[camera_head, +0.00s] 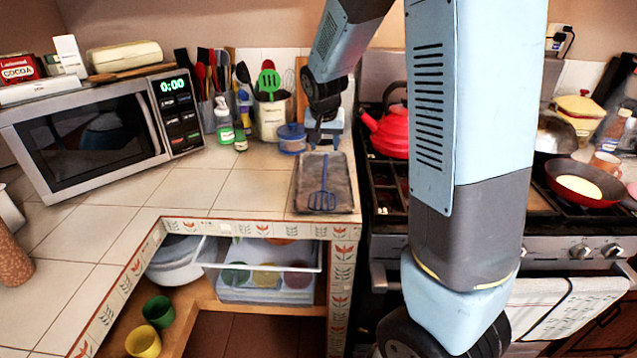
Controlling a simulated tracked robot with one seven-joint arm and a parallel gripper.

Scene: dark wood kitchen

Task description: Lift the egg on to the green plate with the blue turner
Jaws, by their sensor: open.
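The blue turner (322,199) lies on a dark grey tray (341,178) at the counter's right end, its slotted head toward me and its thin handle pointing to the back. My gripper (324,140) is open, just above the far end of the handle; whether it touches the handle is unclear. A pale, yellowish round shape, which looks like the egg (578,182), lies in a red frying pan (590,201) on the stove at right. I cannot make out a green plate in this view; my large arm hides part of the stove.
A red kettle (387,131) stands right of the tray on the stove. A blue-lidded tub (292,138) and a utensil crock (271,119) stand left of my gripper. A microwave (95,137) fills the left back. The tiled counter (185,187) between is clear.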

